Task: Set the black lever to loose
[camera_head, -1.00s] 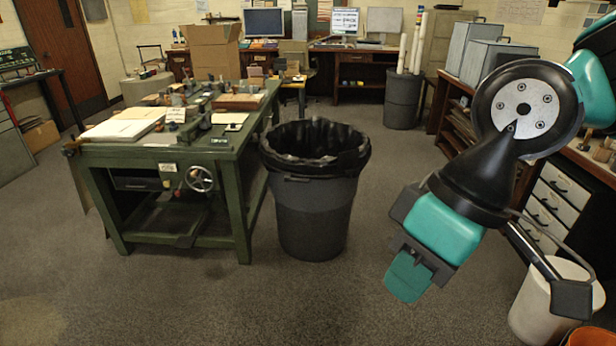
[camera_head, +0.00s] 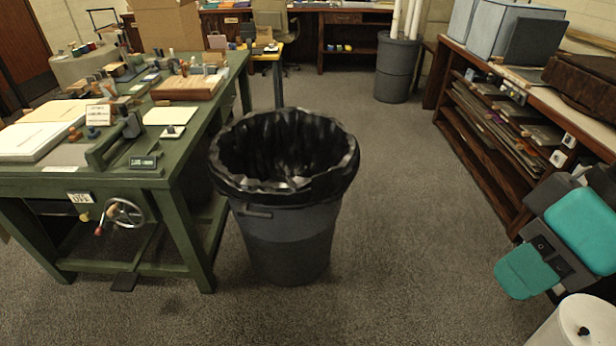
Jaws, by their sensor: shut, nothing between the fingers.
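I cannot make out a black lever for certain, nor any "loose" marking. A green workbench (camera_head: 190,215) stands at the left, with a handwheel (camera_head: 125,213) on its front and a small sign (camera_head: 79,198) beside the wheel. Dark fittings stand on its top, including a dark green clamp-like frame (camera_head: 112,146), too small to read as a lever. My gripper (camera_head: 527,271), teal and black, is at the lower right edge, shut and empty, well apart from the bench. Part of my arm is cut off by the picture edge.
A large grey bin (camera_head: 285,240) with a black liner stands close by, right of the bench. Wooden shelving (camera_head: 480,165) runs along the right side. A white round container (camera_head: 575,325) is at the lower right. Carpet is clear between bin and shelving.

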